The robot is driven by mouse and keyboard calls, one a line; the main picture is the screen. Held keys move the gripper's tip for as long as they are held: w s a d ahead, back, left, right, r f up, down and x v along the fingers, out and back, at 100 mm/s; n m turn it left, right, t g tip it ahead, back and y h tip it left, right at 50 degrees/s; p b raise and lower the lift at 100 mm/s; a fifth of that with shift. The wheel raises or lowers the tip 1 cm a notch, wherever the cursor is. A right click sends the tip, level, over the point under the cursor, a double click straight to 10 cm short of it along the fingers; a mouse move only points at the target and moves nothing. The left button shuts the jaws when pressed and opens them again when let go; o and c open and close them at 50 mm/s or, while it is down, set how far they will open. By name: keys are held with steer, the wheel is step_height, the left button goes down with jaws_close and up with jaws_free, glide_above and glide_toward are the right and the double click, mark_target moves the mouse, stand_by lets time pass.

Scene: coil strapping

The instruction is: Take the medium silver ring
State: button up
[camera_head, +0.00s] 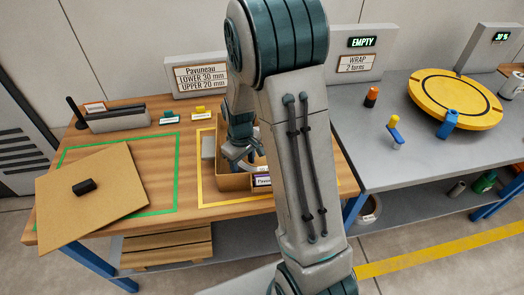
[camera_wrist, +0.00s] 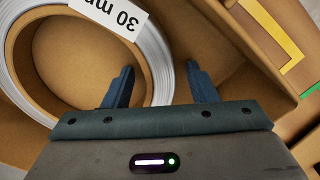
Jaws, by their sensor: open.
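A silver ring (camera_wrist: 157,62) with a white "30 mm" label lies in a cardboard box (camera_wrist: 225,35). It is the only ring I can make out in the wrist view; its size against others cannot be judged. My gripper (camera_wrist: 162,85) is open above it. The left finger shows over the ring's hole and the right finger outside the ring, with the band between them; the depth of the fingertips is unclear. In the camera_head view my gripper (camera_head: 241,153) reaches into the box (camera_head: 233,183), and my arm hides part of it.
The box stands on a wooden table with yellow and green outlines. A brown cardboard sheet (camera_head: 92,196) with a black block (camera_head: 84,186) lies at left. A grey bench (camera_head: 362,140) with a yellow turntable (camera_head: 455,100) stands at right.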

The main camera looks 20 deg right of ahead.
jaws_close()
steer(key=shift+w+r, duration=0.1)
